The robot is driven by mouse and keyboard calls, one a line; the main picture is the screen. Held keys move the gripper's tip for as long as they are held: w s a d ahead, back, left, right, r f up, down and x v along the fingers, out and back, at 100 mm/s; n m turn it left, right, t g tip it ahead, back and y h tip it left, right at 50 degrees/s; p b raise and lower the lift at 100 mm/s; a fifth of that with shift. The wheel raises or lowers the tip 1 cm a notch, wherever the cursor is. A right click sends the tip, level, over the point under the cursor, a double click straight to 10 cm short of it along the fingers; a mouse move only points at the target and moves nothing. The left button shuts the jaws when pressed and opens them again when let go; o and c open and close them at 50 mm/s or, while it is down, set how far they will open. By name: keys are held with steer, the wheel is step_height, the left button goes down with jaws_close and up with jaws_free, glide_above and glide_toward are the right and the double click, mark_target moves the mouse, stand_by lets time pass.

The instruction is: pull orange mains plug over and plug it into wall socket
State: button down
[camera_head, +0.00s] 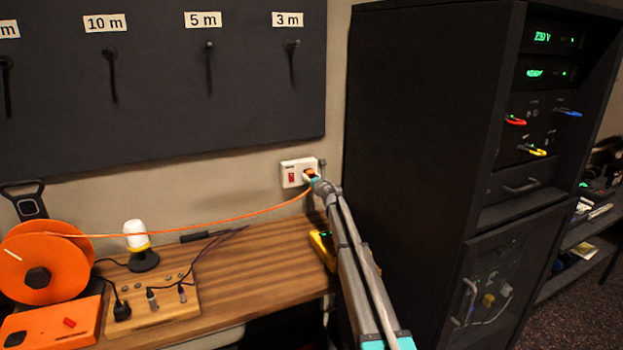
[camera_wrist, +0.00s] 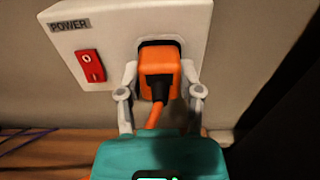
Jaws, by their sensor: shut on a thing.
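The orange mains plug (camera_wrist: 160,68) is between the two fingers of my gripper (camera_wrist: 160,80), which is shut on it. The plug sits at the dark socket opening of the white wall socket (camera_wrist: 100,45); whether its pins are fully in is hidden by its body. In the head view the wall socket (camera_head: 288,173) is on the wall above the desk, with my gripper (camera_head: 312,176) at its right part. The plug's orange cable (camera_head: 215,221) runs left in a shallow sag to the orange reel (camera_head: 45,262).
A red switch (camera_wrist: 89,66) is left of the plug. A dark rack (camera_head: 430,150) stands close on the right. The wooden desk (camera_head: 270,265) bears a lamp (camera_head: 139,240), a wooden block with connectors (camera_head: 150,305) and a yellow device (camera_head: 323,248) beside my arm.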

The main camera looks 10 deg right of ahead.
steer(key=shift+w, duration=0.2)
steer(key=shift+c, duration=0.9)
jaws_free()
steer(key=shift+s, duration=0.15)
steer(key=v, duration=1.1)
steer(key=shift+s, duration=0.35)
steer(key=shift+d, duration=0.15)
